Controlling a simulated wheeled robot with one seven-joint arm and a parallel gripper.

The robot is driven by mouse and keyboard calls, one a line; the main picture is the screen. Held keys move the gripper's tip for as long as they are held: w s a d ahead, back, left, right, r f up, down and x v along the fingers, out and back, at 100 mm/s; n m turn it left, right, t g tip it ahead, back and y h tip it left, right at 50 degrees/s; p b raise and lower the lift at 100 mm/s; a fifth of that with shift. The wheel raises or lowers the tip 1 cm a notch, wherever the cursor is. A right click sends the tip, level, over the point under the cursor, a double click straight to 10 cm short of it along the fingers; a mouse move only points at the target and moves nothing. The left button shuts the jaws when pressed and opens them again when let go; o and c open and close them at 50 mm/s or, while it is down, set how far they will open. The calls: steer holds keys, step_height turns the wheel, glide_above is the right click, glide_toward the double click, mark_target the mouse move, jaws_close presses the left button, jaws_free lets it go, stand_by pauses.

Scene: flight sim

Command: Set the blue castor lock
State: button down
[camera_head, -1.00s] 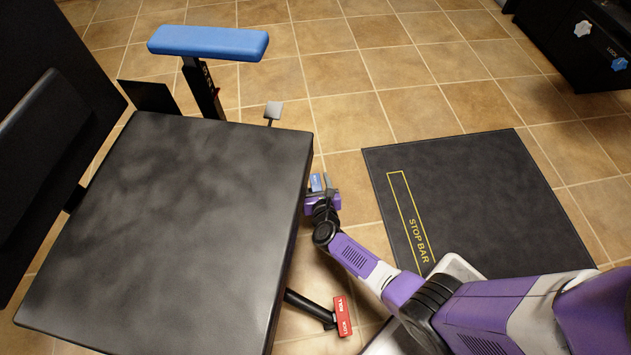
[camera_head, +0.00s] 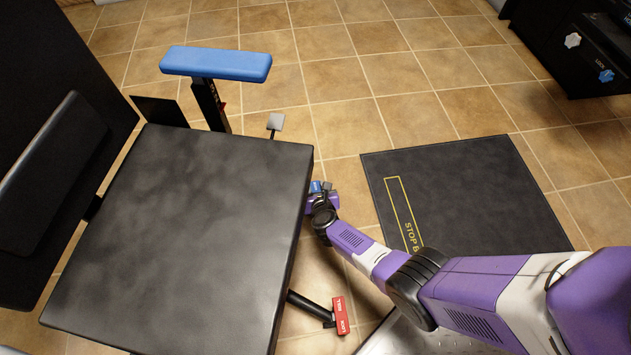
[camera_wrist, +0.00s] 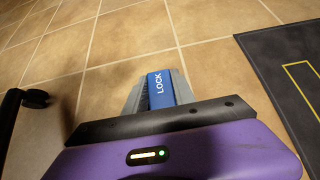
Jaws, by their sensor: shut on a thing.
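The blue castor lock (camera_head: 315,187) is a small blue lever beside the right edge of the seat, low near the floor. In the wrist view the blue lock (camera_wrist: 160,88) shows the word LOCK and sits between the grey fingers. My gripper (camera_head: 321,189) is shut on it; in the wrist view the gripper (camera_wrist: 160,92) has a finger on each side of the lever. The red lever (camera_head: 341,315) sticks out from under the front right of the seat. The lower part of the blue lever and its mount are hidden.
The dark seat (camera_head: 185,235) fills the left, close to my gripper. A dark mat (camera_head: 465,185) marked STOP BAR lies to the right. Tiled floor lies between.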

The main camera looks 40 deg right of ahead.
steer(key=shift+f+g+y+p, duration=0.15)
steer(key=shift+g+y+p, duration=0.3)
steer(key=shift+p, duration=0.2)
steer(key=c, duration=1)
jaws_free()
steer(key=shift+c, duration=0.2)
steer(key=shift+s+a+r+p, duration=0.2)
steer(key=shift+s+r+p, duration=0.05)
steer(key=shift+r+p, duration=0.2)
steer(key=p+v, duration=0.4)
steer(key=v, duration=0.1)
steer(key=shift+s+a+r, duration=0.1)
steer(key=shift+s+r, duration=0.05)
steer(key=shift+s+a+r+p, duration=0.35)
steer(key=shift+s+p, duration=0.15)
steer(key=shift+p, duration=0.15)
